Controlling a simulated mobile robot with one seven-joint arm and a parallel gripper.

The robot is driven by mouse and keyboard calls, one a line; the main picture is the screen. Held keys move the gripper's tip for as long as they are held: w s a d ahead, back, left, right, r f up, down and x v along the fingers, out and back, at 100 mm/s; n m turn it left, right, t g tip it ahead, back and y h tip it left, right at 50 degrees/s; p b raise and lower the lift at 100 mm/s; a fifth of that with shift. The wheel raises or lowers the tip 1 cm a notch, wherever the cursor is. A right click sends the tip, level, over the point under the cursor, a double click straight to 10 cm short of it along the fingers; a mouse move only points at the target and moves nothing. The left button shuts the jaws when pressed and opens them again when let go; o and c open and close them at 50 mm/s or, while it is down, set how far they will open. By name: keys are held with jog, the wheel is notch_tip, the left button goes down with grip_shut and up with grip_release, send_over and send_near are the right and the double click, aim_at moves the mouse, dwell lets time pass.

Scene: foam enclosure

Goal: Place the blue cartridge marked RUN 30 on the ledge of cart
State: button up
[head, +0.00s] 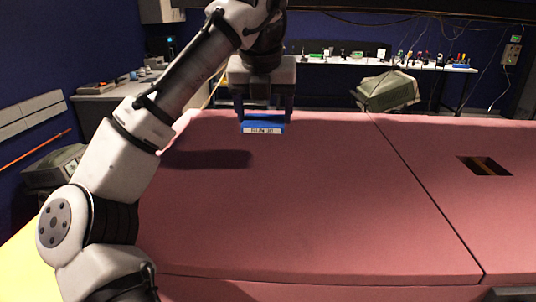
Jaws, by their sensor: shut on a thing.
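My gripper (263,118) hangs over the far part of the pink foam surface, pointing down. It is shut on a blue cartridge (262,117), one finger at each end of it. The cartridge has a white label with dark print on its front, too small to read with certainty. It is held level, apart from the foam, with a dark shadow on the foam to the left. I cannot make out a cart or its ledge for certain in this view.
The pink foam (300,215) is broad and clear, with a seam on the right and a rectangular opening (484,166). A grey-green case (387,91) stands behind its far edge. A white bench (430,66) with small items lies further back. Another case (55,167) is at left.

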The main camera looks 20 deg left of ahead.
aim_at(264, 164)
notch_tip(264, 164, down, 9)
jog(key=shift+f+p, duration=0.1)
jog(key=shift+p, duration=0.55)
jog(key=shift+f, duration=0.1)
jog(key=o, duration=1)
jog(key=shift+o, duration=0.3)
